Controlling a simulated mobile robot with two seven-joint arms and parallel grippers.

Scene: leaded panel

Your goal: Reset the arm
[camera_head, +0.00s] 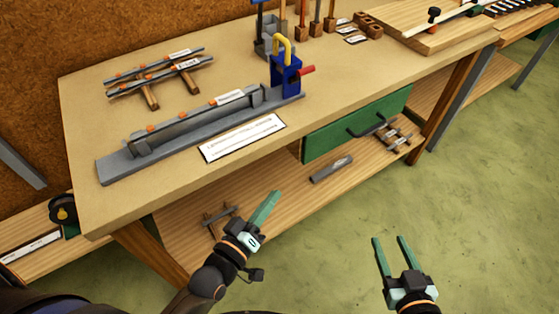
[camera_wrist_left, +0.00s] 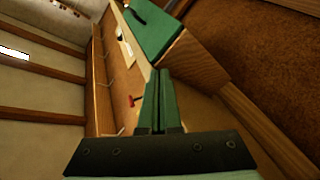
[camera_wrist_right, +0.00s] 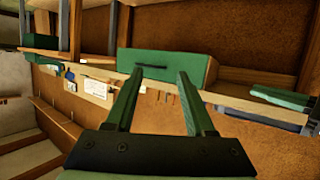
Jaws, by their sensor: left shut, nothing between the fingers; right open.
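My left gripper (camera_head: 266,208) is shut and empty, with its green fingers together. It is in front of the workbench, over the lower shelf in the head view. Its closed fingers also show in the left wrist view (camera_wrist_left: 157,85). My right gripper (camera_head: 390,241) is open and empty, over the green floor to the right of my left gripper. Its spread fingers show in the right wrist view (camera_wrist_right: 155,85). The two grippers are well apart and hold nothing.
The workbench (camera_head: 85,200) carries a grey fixture (camera_head: 120,172) with a blue clamp (camera_head: 285,78), a white label (camera_head: 242,137) and grey bars on a rack (camera_head: 155,73). A green drawer (camera_head: 325,141) is under the top. The lower shelf (camera_head: 270,200) holds small parts. Floor at right is clear.

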